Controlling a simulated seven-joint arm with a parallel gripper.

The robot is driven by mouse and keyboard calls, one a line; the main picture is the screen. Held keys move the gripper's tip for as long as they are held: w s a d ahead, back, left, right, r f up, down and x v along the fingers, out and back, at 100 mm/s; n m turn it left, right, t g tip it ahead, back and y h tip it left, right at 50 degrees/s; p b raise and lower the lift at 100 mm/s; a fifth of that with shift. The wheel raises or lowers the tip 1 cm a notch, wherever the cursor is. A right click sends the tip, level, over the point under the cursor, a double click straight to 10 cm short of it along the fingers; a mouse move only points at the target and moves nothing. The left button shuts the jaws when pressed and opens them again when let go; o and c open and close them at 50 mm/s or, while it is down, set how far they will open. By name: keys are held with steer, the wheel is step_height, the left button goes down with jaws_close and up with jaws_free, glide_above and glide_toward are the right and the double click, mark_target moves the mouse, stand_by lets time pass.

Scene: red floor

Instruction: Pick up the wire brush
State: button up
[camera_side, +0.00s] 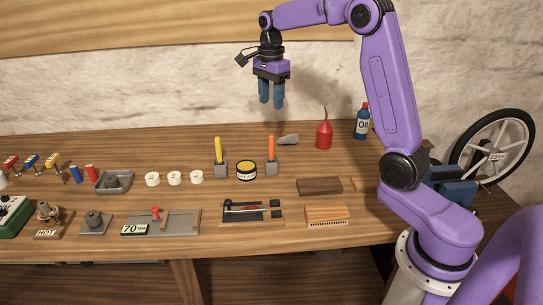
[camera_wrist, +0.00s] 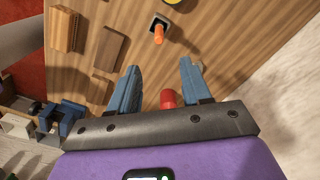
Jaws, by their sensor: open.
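A light-brown block with a ridged, bristle-like lower side, which looks like the wire brush (camera_side: 327,215), lies near the front of the wooden bench, right of centre. In the wrist view it shows at the upper left (camera_wrist: 64,30), well left of the fingers. My gripper (camera_side: 271,103) is high above the back of the bench, up and to the left of the brush. Its blue fingers point down, apart and empty. In the wrist view my gripper (camera_wrist: 159,64) shows only bench between its fingertips.
A dark brown block (camera_side: 320,186) lies just behind the brush. A red oil can (camera_side: 324,134), a blue oil bottle (camera_side: 362,121) and an orange-handled tool (camera_side: 271,148) stand upright further back. A wheel (camera_side: 493,146) leans at right.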

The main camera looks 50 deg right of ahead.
glide_above(272, 159)
steer(key=d, duration=0.1)
steer(key=shift+m, duration=0.3)
steer(key=f, duration=0.8)
steer(key=w+f, duration=0.1)
steer(key=f, duration=0.3)
steer(key=shift+d, duration=0.15)
steer(key=shift+s+a+f, duration=0.1)
steer(key=shift+a+f, duration=0.1)
steer(key=shift+f, duration=1.15)
steer(key=shift+s+a+f, duration=0.1)
steer(key=shift+a+f, duration=0.05)
steer(key=shift+f, duration=1.2)
jaws_close()
